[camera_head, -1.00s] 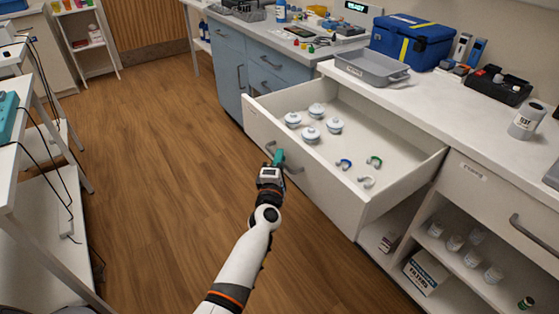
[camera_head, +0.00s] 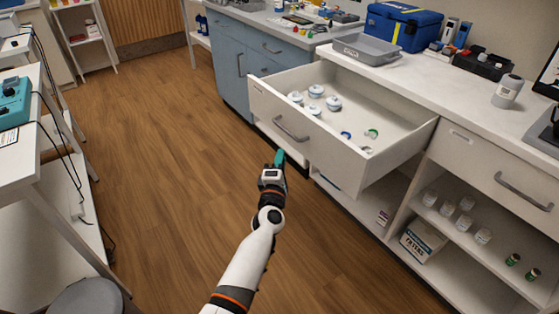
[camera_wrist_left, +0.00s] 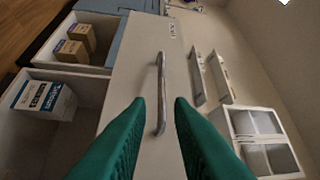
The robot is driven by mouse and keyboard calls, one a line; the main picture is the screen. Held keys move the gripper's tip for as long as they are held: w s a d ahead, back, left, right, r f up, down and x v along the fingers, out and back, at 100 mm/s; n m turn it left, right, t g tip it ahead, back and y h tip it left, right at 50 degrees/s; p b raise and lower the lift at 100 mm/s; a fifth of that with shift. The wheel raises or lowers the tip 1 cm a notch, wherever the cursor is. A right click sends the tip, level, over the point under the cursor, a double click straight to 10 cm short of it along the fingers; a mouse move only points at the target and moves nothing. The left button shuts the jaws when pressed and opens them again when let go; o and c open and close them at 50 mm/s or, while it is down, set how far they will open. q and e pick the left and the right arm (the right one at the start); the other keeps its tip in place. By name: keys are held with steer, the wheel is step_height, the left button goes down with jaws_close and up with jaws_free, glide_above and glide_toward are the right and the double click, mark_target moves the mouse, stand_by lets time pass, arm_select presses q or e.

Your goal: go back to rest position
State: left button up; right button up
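My left gripper (camera_head: 279,158) is just in front of and below the open drawer (camera_head: 335,160) in the head view. Its teal fingers are spread with nothing between them in the left wrist view (camera_wrist_left: 158,108). The drawer's metal handle (camera_head: 290,130) is clear of the fingers; it also shows ahead of them in the wrist view (camera_wrist_left: 160,75). White lidded pots (camera_head: 333,103) and small curved pieces, one green (camera_head: 371,133) and one blue, lie in the drawer. My right gripper is not in view.
A white counter (camera_head: 440,90) bears a grey tray (camera_head: 366,48) and a blue case (camera_head: 402,26). Open shelves below hold jars and a filter box (camera_head: 423,240). A white table with a teal device (camera_head: 12,102) stands left. Wooden floor (camera_head: 170,180) between is clear.

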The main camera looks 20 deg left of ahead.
arm_select(q)
steer(key=shift+f, duration=0.1)
